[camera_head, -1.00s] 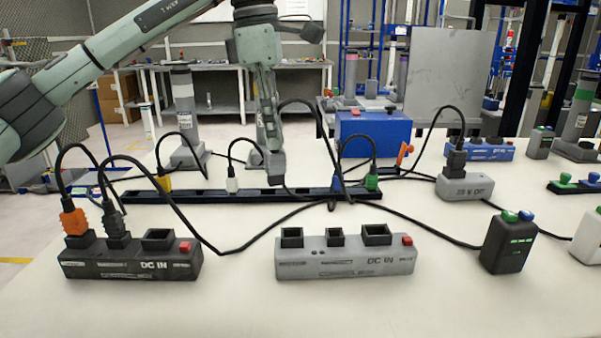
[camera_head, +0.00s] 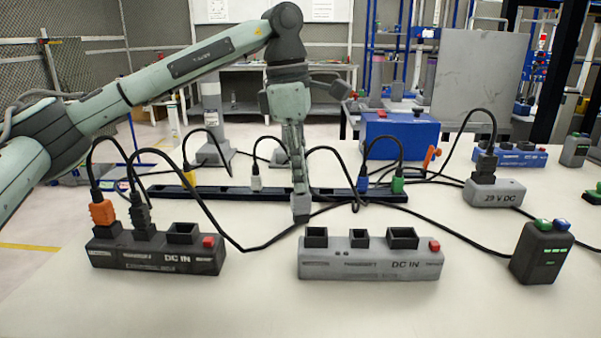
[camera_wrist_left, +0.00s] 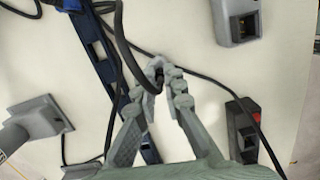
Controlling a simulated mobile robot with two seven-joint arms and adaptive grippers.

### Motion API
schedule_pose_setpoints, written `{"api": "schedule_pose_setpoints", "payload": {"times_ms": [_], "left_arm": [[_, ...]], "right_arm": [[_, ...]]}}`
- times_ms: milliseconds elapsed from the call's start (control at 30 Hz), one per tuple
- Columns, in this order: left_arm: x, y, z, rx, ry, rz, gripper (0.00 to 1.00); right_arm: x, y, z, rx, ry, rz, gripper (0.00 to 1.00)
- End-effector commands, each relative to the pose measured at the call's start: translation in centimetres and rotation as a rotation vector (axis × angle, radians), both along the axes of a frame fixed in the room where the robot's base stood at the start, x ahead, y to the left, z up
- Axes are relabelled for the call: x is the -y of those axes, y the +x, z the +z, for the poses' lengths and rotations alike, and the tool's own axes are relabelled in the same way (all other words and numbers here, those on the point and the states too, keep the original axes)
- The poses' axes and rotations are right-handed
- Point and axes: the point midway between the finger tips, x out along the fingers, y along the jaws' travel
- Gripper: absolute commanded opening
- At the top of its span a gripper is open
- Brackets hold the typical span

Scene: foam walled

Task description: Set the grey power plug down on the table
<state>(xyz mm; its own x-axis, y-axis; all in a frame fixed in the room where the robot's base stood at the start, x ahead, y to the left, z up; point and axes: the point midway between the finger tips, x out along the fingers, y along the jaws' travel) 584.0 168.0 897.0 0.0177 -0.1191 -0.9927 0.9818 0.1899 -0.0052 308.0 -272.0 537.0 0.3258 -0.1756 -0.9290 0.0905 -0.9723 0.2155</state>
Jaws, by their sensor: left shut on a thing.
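The grey power plug (camera_head: 300,207) is held at the tips of my left gripper (camera_head: 299,190), with the black cable (camera_head: 322,207) running from it. It hangs in front of the long black rail, just behind the left end of the grey DC IN block. I cannot tell whether its lower end touches the table (camera_head: 250,300). In the left wrist view the closed fingertips (camera_wrist_left: 165,75) grip around the plug (camera_wrist_left: 154,72), which is mostly hidden by fingers and cable. My right gripper is not in view.
The grey DC IN block (camera_head: 370,264) with empty sockets stands close in front. A black DC IN block (camera_head: 155,256) stands at the left. The black rail (camera_head: 220,193) with coloured plugs lies behind. Cables cross the middle. The front table area is clear.

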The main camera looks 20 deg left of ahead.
Motion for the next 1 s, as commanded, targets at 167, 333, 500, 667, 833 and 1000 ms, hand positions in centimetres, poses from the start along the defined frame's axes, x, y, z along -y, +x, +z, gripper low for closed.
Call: {"api": "schedule_pose_setpoints", "payload": {"times_ms": [167,333,500,667,833,1000], "left_arm": [[0.0,0.0,-0.1,0.000,0.000,0.000,0.23],[0.0,0.0,-0.1,0.000,0.000,0.000,0.30],[0.0,0.0,0.0,0.000,0.000,0.000,0.30],[0.0,0.0,1.0,0.002,-0.002,0.000,0.30],[-0.4,0.0,4.4,0.003,-0.001,-0.001,0.30],[-0.8,-0.1,8.2,0.002,-0.001,0.000,0.30]], "right_arm": [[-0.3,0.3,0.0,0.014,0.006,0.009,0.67],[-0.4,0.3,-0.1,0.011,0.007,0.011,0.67],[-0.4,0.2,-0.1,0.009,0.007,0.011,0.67],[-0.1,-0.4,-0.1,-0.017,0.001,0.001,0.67],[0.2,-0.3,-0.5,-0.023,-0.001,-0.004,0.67],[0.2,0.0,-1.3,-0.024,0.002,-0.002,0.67]]}}
